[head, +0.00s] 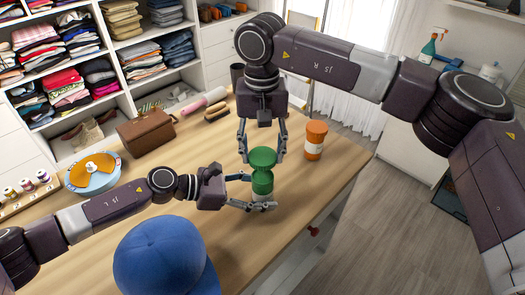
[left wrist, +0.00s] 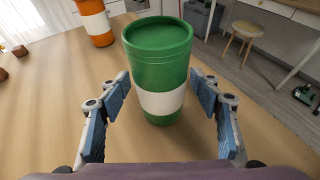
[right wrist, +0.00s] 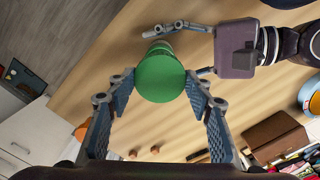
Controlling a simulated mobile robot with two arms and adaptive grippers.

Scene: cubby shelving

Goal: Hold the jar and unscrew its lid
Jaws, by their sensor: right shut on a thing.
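The jar (head: 265,194) is green with a white band and stands upright on the table; it also shows in the left wrist view (left wrist: 161,103). My left gripper (head: 252,192) is open, low down, with its fingers on either side of the jar and small gaps visible. My right gripper (head: 262,160) points down from above, shut on the green lid (head: 263,157). In the right wrist view the round lid (right wrist: 160,78) sits between the fingertips. The lid seems to be above the jar: the left wrist view shows the jar's top with no right finger at it.
An orange jar with a white band (head: 315,140) stands right of the green jar. A blue cap (head: 165,255) lies in front. A brown bag (head: 146,131), a round blue-and-orange object (head: 92,172) and small bottles (head: 26,185) are at the left. The table's right edge is near.

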